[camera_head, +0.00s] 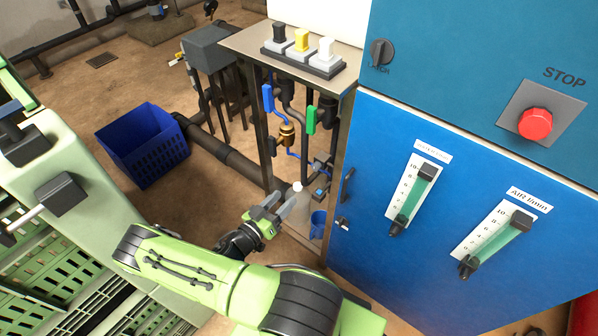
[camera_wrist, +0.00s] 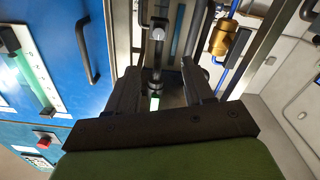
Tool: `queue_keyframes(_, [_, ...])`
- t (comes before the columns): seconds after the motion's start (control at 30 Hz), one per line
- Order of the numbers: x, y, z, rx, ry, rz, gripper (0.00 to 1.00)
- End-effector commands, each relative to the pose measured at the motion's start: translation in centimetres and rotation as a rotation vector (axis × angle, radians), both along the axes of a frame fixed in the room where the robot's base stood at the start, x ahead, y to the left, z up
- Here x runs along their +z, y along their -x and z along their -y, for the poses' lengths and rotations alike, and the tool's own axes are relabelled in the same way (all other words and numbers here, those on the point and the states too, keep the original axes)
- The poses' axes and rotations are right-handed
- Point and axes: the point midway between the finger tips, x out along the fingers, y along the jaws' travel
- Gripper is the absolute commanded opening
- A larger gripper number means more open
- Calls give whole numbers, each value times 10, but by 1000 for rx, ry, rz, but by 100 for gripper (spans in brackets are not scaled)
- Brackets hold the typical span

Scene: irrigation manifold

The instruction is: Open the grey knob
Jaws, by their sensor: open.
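No knob stands out clearly as the grey one. A dark grey rotary knob (camera_head: 381,52) sits on the upper blue cabinet front. A light grey-white block-shaped control (camera_head: 325,49) stands beside a yellow and a black one on the metal top. My gripper (camera_head: 278,203) is low in front of the pipe frame, apart from both. In the wrist view my gripper (camera_wrist: 160,68) has its fingers apart with nothing clearly held. A pale rounded knob-like end (camera_wrist: 158,34) on a dark stem shows beyond and between the fingertips; I cannot tell what it belongs to.
The blue cabinet (camera_head: 455,200) with sliders and a red stop button (camera_head: 535,123) fills the right. Blue and green valve handles hang under the metal top (camera_head: 250,42).

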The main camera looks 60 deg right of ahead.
Motion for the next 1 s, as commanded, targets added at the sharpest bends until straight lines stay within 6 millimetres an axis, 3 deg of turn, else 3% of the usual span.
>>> queue_keyframes(0.5, [-2,21,122,-7,-1,1,52])
queue_keyframes(0.67, [-1,23,138,-6,-2,-2,52])
queue_keyframes(0.9, [0,23,140,-3,-2,-3,52])
queue_keyframes(1.0, [0,23,140,-3,-1,-3,40])
